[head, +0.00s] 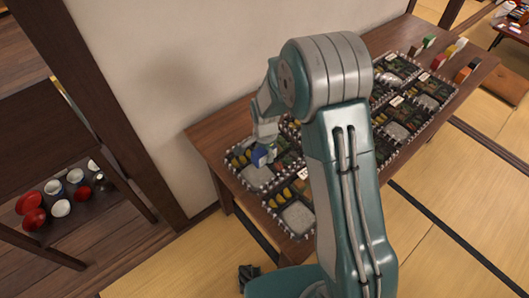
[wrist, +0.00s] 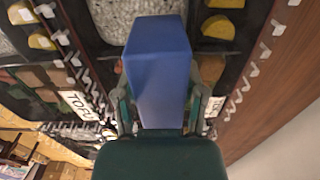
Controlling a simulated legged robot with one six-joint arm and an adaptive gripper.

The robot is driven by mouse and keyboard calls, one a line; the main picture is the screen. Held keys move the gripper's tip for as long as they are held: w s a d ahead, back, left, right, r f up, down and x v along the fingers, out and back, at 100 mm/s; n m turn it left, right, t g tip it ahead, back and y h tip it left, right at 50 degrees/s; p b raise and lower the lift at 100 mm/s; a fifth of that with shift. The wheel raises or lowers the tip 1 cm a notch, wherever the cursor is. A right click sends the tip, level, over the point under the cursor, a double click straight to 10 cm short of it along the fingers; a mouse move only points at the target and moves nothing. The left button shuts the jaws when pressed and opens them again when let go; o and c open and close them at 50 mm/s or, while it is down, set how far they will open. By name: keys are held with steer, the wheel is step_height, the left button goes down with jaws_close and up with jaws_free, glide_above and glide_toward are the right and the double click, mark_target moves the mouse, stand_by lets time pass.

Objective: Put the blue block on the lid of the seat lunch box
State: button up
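My gripper (wrist: 158,103) is shut on the blue block (wrist: 158,65), with one finger on each side of it. In the head view the blue block (head: 260,157) shows below my gripper (head: 267,148), over the near-left lunch box (head: 238,164). In the wrist view this box's grey rice-like patch and yellow pieces lie behind the block. Whether the block touches the box cannot be told. Several similar compartmented boxes stand along the table, partly hidden by my arm. Which one is the seat lunch box, and where its lid is, I cannot tell.
The low wooden table (head: 205,139) runs along a pale wall (head: 180,60). A card reading "TOFU" (wrist: 80,104) stands beside a box. Several coloured blocks stand at the table's far end, including a green one (head: 429,41). A shelf (head: 92,215) with bowls is at left.

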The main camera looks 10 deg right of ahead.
steer(key=shift+o, duration=1)
step_height(320, 180, up, 12)
steer(key=shift+r, duration=0.2)
steer(key=s+d+r+n+t, duration=0.1)
steer(key=s+d+r+n, duration=0.2)
steer(key=s+r, duration=0.35)
steer(key=s+d+r+n+t, duration=0.2)
steer(key=s+d+r+n, duration=0.1)
steer(key=s, duration=0.6)
steer(key=s+d+r+n+t, duration=0.2)
steer(key=s+d+r+n, duration=0.2)
steer(key=s+r, duration=0.4)
steer(key=shift+s+n+t, duration=0.3)
steer(key=shift+s+n, duration=0.05)
steer(key=shift+n, duration=0.25)
